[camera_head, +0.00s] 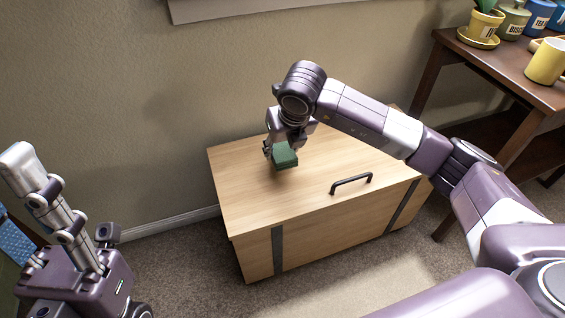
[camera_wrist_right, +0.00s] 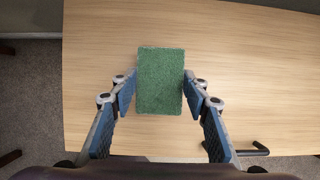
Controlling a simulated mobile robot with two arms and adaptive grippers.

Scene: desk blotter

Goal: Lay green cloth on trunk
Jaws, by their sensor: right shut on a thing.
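The green cloth (camera_head: 285,156) is a small, folded, block-like piece. In the right wrist view, the cloth (camera_wrist_right: 160,80) is an upright rectangle between the two blue-padded fingers. My right gripper (camera_head: 279,152) is shut on it, over the left-centre part of the wooden trunk's lid. The trunk (camera_head: 250,200) is pale wood, with its lid closed. Its lid also fills most of the right wrist view (camera_wrist_right: 260,60). Whether the cloth touches the lid is hard to tell. My left arm is at the lower left, apart from the trunk; its finger state is unclear.
A black handle (camera_head: 351,183) stands up near the lid's front edge. Dark straps run down the trunk's front. At the right, a dark wooden table (camera_head: 475,55) holds a yellow mug (camera_head: 546,62), canisters and a potted plant. The lid around the cloth is clear.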

